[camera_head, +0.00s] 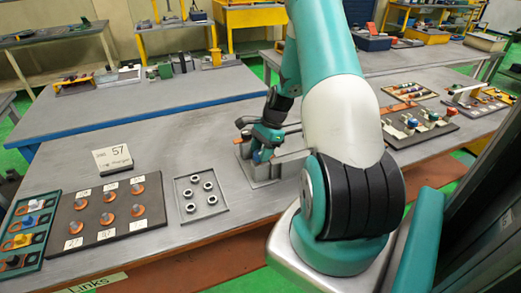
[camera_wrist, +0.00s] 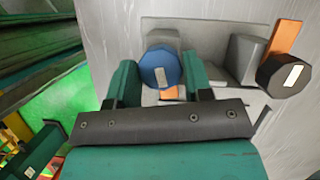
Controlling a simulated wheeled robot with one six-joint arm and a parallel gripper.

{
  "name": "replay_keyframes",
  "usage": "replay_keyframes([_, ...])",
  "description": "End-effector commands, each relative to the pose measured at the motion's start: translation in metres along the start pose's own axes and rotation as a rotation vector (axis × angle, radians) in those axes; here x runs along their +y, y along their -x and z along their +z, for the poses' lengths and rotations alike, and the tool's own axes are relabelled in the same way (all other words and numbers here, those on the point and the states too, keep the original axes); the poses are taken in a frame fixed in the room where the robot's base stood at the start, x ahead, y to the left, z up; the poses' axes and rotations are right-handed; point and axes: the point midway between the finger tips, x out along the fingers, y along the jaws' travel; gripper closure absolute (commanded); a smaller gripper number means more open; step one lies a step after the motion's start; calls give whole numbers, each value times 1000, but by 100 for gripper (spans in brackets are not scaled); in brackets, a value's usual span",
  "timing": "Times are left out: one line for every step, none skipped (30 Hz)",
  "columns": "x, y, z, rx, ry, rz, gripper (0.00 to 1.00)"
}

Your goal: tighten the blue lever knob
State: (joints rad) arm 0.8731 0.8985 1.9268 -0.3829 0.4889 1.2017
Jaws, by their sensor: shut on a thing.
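A black knob (camera_wrist: 286,76) with a white mark and an orange bar stand to the right of the blue knob. A tray of ring nuts (camera_head: 201,211) and a dark board with several orange-based pegs (camera_head: 75,216) lie left of the fixture. A sign (camera_head: 113,159) stands behind them.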

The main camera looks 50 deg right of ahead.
Motion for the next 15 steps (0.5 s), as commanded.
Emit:
replay_keyframes([-3, 3, 2, -2, -13, -18, 77])
replay_keyframes([-3, 3, 2, -2, -25, -23, 78])
replay_keyframes([-3, 3, 2, -2, -40, -29, 78])
replay_keyframes([-3, 3, 2, -2, -48, -33, 78])
replay_keyframes([-3, 3, 2, -2, -57, -36, 78])
replay_keyframes([-3, 3, 2, -2, -67, -40, 78])
replay_keyframes([-3, 3, 2, -2, -73, -43, 78])
replay_keyframes([-3, 3, 2, -2, -78, -46, 78])
replay_keyframes([-3, 3, 2, -2, -84, -49, 78])
replay_keyframes([-3, 3, 2, -2, -88, -50, 78])
replay_keyframes([-3, 3, 2, -2, -91, -51, 78])
replay_keyframes([-3, 3, 2, -2, -94, -53, 78])
replay_keyframes([-3, 3, 2, -2, -96, -53, 78])
replay_keyframes([-3, 3, 2, -2, -97, -54, 78])
replay_keyframes([-3, 3, 2, -2, -98, -54, 78])
